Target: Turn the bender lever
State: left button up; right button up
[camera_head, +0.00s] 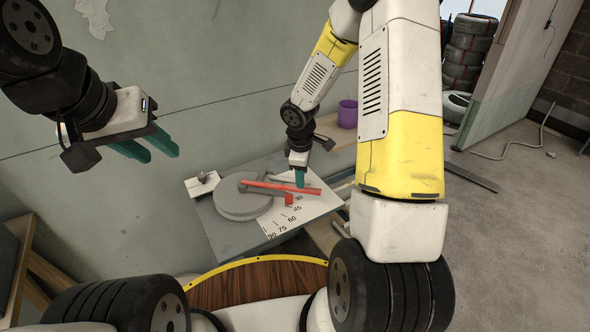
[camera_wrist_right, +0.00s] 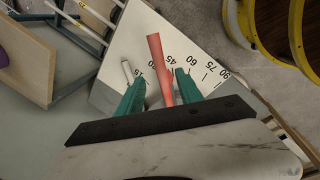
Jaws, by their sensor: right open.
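The red bender lever (camera_head: 268,187) lies across the round grey bender disc (camera_head: 238,200) on a grey bench plate, its free end over a white angle scale (camera_head: 272,225). My right gripper (camera_head: 300,180) is above the lever's outer part, pointing down. In the right wrist view the lever (camera_wrist_right: 158,62) shows between the two spread teal fingers of my right gripper (camera_wrist_right: 160,90); I cannot tell whether either finger touches it. My left gripper (camera_head: 160,153) hangs open and empty at the upper left, away from the bender.
A purple cup (camera_head: 347,114) stands on a wooden shelf behind the bender. A small white block (camera_head: 202,183) sits at the plate's left corner. Stacked tyres (camera_head: 468,50) stand at the back right. The concrete floor (camera_head: 520,230) at right is mostly clear.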

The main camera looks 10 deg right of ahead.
jog(key=f, duration=0.4)
jog(key=w+f, duration=0.1)
jog(key=f, duration=0.1)
jog(key=shift+d, duration=0.25)
jog(key=shift+c, duration=0.4)
grip_shut()
dwell(0.8)
